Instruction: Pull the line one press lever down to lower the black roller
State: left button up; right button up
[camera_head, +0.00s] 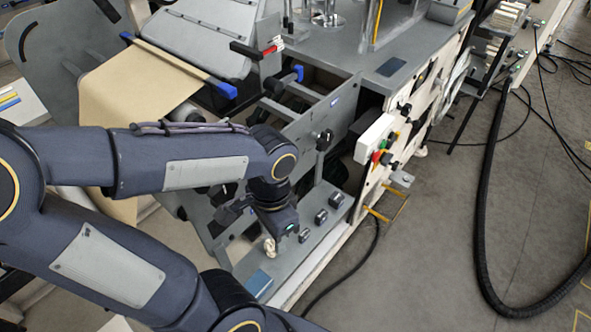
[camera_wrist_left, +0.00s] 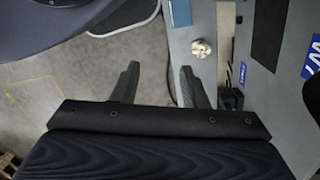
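A lever with a black grip and a red section (camera_head: 257,50) sticks out near the top of the machine; I cannot tell whether it is the line one press lever. A dark bar with a blue end (camera_head: 288,79) lies just below it; I cannot make out the black roller surely. My left gripper (camera_head: 274,238) points down over the machine's low grey ledge, well below that lever. In the left wrist view the left gripper (camera_wrist_left: 160,76) is open, with nothing between its fingers. A small white knob (camera_head: 270,247) is close beside it, also in the wrist view (camera_wrist_left: 201,48). My right gripper is out of view.
Brown kraft paper (camera_head: 135,85) runs under a blue-ended bar at the left. Several black blocks stand on the grey ledge (camera_head: 300,262). A control box with coloured buttons (camera_head: 378,143) juts out at the right. Open floor (camera_head: 430,240) lies right, crossed by a thick black hose (camera_head: 482,200).

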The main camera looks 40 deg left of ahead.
pick_arm(q)
jog(key=w+a+f+m+g+y, duration=0.3)
jog(key=w+a+f+m+y, duration=0.15)
jog(key=w+m+y, duration=0.4)
jog(key=w+d+m+t+y, duration=0.3)
jog(key=w+m+t+y, duration=0.4)
jog(key=y, duration=0.3)
jog(key=shift+m+g, duration=0.25)
jog(key=shift+g, duration=0.45)
jog(key=a, duration=0.7)
jog(key=shift+w+a, duration=0.3)
jog(key=shift+a, duration=0.05)
jog(key=shift+c, duration=0.4)
grip_shut()
